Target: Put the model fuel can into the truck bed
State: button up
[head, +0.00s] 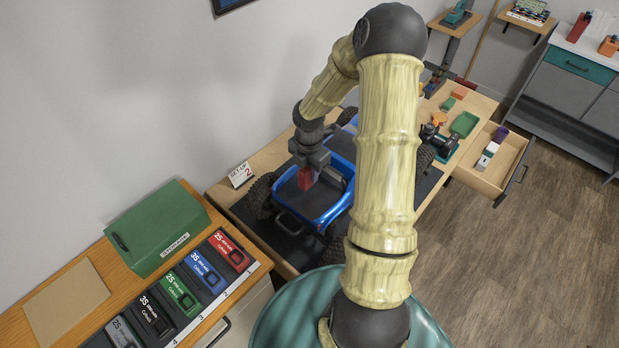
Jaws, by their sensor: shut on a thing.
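The blue truck (287,209) stands on a dark mat on the workbench, with its open bed (313,203) facing up. My gripper (308,172) points down over the far left part of the bed. It is shut on a small red block-like thing, which looks like the model fuel can (304,180). The can is at or just above the bed; I cannot tell whether it touches the bed floor. The gripper hides the can's top, and my arm hides the truck's right side.
A "Set-up 2" card (241,175) stands left of the truck. A green storage box (157,228) and several battery packs (229,250) are on the near left bench. An open drawer (492,168) juts out at right, and a green tray (464,124) lies on the bench.

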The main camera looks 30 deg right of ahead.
aim_at(309, 179)
jog(key=shift+a, duration=0.1)
jog(key=shift+w+f, duration=0.15)
jog(key=shift+f, duration=0.05)
notch_tip(309, 179, down, 3)
jog(key=shift+a+p, duration=0.15)
jog(key=shift+p, duration=0.25)
jog(key=shift+f, duration=0.2)
jog(key=shift+f, duration=0.15)
jog(key=o, duration=1)
